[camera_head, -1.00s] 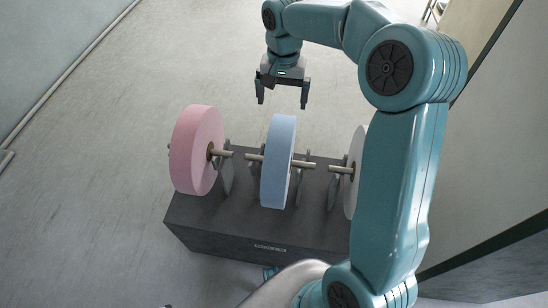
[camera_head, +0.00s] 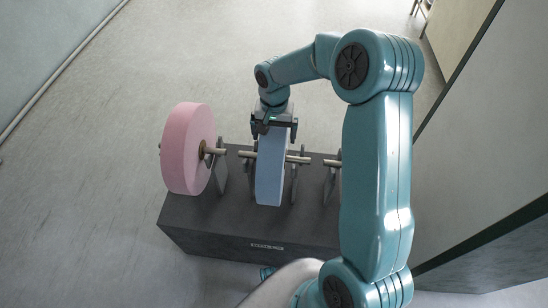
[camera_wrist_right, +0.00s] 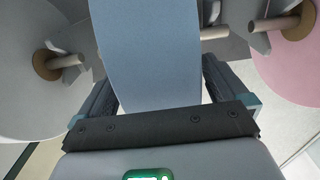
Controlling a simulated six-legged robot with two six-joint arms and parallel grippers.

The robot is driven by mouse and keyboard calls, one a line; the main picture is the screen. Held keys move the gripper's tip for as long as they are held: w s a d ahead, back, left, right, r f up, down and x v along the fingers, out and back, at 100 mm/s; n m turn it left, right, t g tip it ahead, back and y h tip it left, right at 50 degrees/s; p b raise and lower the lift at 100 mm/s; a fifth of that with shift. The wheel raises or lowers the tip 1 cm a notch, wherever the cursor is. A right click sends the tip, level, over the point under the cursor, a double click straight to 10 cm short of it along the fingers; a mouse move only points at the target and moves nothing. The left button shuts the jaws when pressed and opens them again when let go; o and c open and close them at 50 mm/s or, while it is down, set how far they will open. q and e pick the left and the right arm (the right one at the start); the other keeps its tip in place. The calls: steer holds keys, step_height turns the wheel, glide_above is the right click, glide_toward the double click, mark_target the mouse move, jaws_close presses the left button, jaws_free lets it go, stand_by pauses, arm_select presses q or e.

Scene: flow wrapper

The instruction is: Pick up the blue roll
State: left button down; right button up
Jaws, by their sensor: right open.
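The blue roll (camera_head: 270,172) stands upright on its spindle in the middle of the dark stand, between grey brackets. My right gripper (camera_head: 273,127) is at the top of the blue roll, with one finger on each side of it. In the right wrist view the blue roll (camera_wrist_right: 150,50) fills the space between the open fingers, with a narrow gap visible near the right finger. The fingertips are hidden, so contact cannot be told. My left gripper is not in view.
A pink roll (camera_head: 186,150) sits on its spindle to the left. A white roll (camera_wrist_right: 40,80) shows in the right wrist view; my arm hides it in the head view. The dark stand (camera_head: 215,215) carries the rolls. Open floor (camera_head: 100,150) lies to the left.

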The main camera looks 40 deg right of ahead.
steer(key=shift+f, duration=0.5)
steer(key=shift+r, duration=0.1)
steer(key=shift+c, duration=0.7)
steer(key=c, duration=1)
steer(key=shift+c, duration=0.9)
steer(key=shift+w+r, duration=0.1)
steer(key=shift+r, duration=0.05)
